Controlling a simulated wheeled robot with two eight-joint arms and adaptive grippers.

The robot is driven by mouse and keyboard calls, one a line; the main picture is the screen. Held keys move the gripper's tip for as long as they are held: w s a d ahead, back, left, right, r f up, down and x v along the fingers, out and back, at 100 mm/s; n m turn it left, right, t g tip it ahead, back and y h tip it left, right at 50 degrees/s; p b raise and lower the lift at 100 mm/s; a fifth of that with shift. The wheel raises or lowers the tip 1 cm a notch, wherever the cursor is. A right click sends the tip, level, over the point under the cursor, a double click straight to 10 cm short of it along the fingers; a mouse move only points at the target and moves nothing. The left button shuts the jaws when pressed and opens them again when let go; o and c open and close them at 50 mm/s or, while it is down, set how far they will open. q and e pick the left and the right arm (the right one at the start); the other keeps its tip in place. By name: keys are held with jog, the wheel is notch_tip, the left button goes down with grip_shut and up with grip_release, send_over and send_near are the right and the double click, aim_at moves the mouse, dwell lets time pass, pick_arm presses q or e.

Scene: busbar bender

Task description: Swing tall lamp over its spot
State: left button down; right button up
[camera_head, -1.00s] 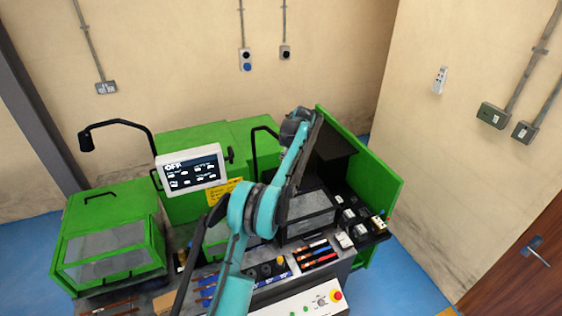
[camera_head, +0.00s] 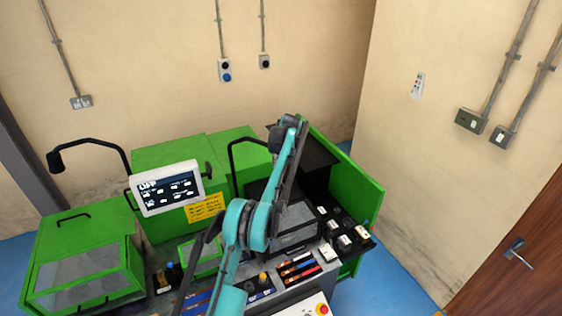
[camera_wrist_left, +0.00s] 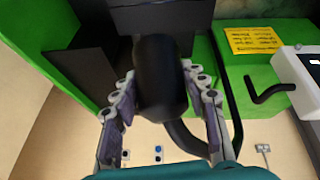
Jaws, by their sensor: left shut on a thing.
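The tall lamp is a black bent tube (camera_head: 232,152) rising from the green machine beside its screen; its far end is hidden behind my left arm in the head view. In the left wrist view its thick black cylindrical head (camera_wrist_left: 158,95) sits between the fingers of my left gripper (camera_wrist_left: 160,77), with the curved neck running off below it to the right. The gripper is shut on the head, one finger on each side. In the head view the fingertips are not clearly seen at the arm's top end. My right gripper is in neither current view.
A tilted screen (camera_head: 168,189) and a yellow label (camera_head: 206,208) are left of my arm. Another black lamp (camera_head: 56,160) hangs at far left. A green side panel (camera_head: 352,185) stands at right. Tools and connectors crowd the front worktop.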

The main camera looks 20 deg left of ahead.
pick_arm(q)
jog(key=shift+d, duration=0.1)
jog(key=c, duration=0.9)
grip_release()
jog(key=shift+o, duration=0.2)
jog(key=shift+d, duration=0.15)
jog(key=shift+r, duration=0.15)
jog(key=shift+s+r, duration=0.1)
jog(key=shift+r, duration=0.2)
jog(key=v, duration=1.1)
jog(key=shift+d, duration=0.15)
